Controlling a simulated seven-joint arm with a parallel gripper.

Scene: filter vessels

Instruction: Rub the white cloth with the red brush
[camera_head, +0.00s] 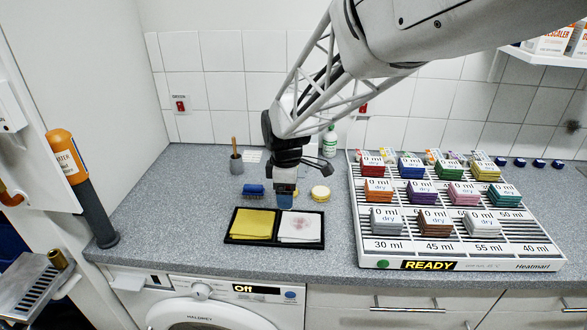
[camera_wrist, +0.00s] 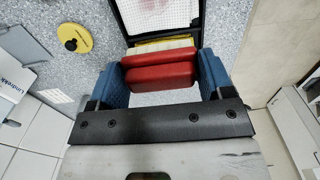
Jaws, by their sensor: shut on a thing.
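The white cloth (camera_head: 300,228) with a pinkish-red stain lies flat in the right half of a black tray (camera_head: 271,243). It also shows at the top of the wrist view (camera_wrist: 160,14). My gripper (camera_head: 285,194) is just behind the tray, near the cloth's back edge. In the wrist view my gripper (camera_wrist: 161,76) has its blue fingers on both sides of the red brush (camera_wrist: 160,74) and is shut on it. The brush's pale bristles point toward the cloth. The brush is hidden in the head view. I cannot tell whether the bristles touch anything.
A yellow cloth (camera_head: 252,223) fills the tray's left half. A blue brush (camera_head: 253,190) stands left of my gripper and a round yellow item (camera_head: 320,192) right of it. A white rack (camera_head: 364,247) with coloured stacks takes the right counter.

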